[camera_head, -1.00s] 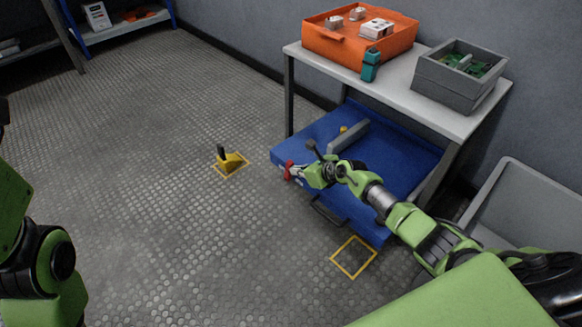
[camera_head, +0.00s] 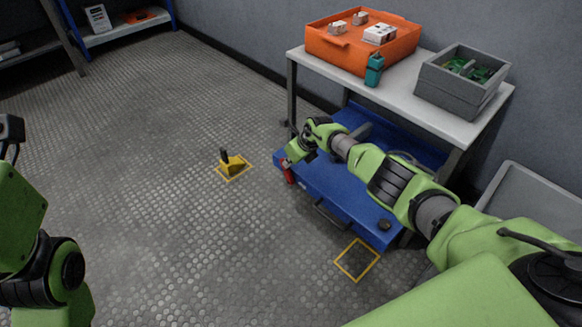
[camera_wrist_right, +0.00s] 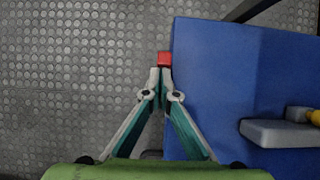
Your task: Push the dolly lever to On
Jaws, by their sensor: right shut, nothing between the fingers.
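The blue dolly (camera_head: 335,189) stands partly under the table. A red lever (camera_head: 288,174) sits at the dolly's left edge in the head view. In the right wrist view the red lever (camera_wrist_right: 164,59) lies just beyond my fingertips; I cannot tell whether they touch it. My right gripper (camera_wrist_right: 160,75) is shut with nothing between its fingers. In the head view the right gripper (camera_head: 289,161) is at the lever, partly hidden by my own wrist. The lever's On or Off marking is too small to read. My left gripper is not in view; only part of that arm shows.
The table (camera_head: 405,93) carries an orange tray (camera_head: 341,55), a teal item (camera_head: 374,70) and a grey bin (camera_head: 452,94). A yellow chock (camera_head: 233,166) is on the floor at left. A grey bar (camera_wrist_right: 275,133) lies on the dolly. The left floor is mostly clear.

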